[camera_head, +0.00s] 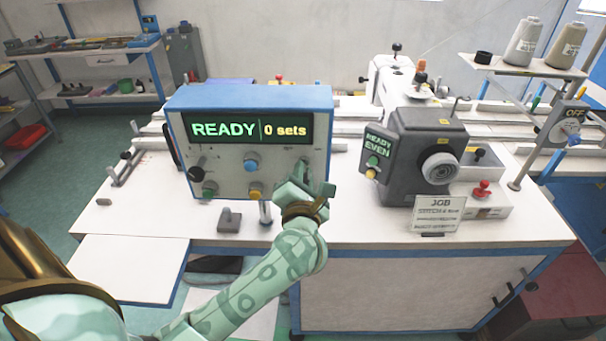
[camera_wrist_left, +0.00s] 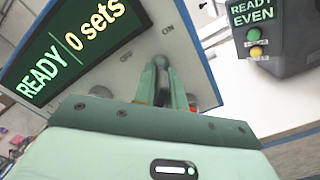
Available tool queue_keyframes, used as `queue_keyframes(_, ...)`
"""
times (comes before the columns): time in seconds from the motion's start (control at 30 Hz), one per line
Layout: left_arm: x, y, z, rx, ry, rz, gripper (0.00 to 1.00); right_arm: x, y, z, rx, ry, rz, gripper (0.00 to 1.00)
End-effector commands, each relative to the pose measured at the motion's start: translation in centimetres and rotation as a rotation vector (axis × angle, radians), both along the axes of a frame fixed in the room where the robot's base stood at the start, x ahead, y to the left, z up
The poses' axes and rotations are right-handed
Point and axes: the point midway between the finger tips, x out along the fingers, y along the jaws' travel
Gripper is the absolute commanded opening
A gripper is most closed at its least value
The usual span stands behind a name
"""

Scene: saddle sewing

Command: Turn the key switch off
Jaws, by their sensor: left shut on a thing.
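The control box (camera_head: 176,110) is blue and white, with a lit display (camera_head: 250,129) reading "READY | 0 sets". My left gripper (camera_head: 303,176) is at the right part of its front panel. In the left wrist view, the two fingers (camera_wrist_left: 163,86) are shut on the key switch (camera_wrist_left: 160,61), whose grey tip shows between them. "OFF" and "ON" labels are printed on the panel close to it. I cannot tell which label the key points at. Most of the switch is hidden by the fingers. My right gripper is out of view.
A blue knob (camera_head: 251,164), a green button (camera_head: 209,188) and a yellow button (camera_head: 256,190) sit on the same panel. A red button (camera_wrist_left: 194,108) shows beside the fingers. The sewing machine head (camera_head: 425,150) and a job card (camera_head: 438,213) stand to the right on the white table.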

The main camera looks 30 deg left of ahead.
Motion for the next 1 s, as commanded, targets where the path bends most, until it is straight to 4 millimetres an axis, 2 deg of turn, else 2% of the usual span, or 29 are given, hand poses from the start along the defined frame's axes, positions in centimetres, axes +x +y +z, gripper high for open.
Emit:
queue_keyframes(0.37, 0.0, 0.0, -0.2, -0.121, -0.073, 0.000, 0.00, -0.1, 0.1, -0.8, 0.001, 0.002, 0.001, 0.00)
queue_keyframes(1.0, 0.0, -0.1, -0.5, -0.629, -0.376, 0.000, 0.00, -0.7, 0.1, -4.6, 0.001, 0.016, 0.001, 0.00)
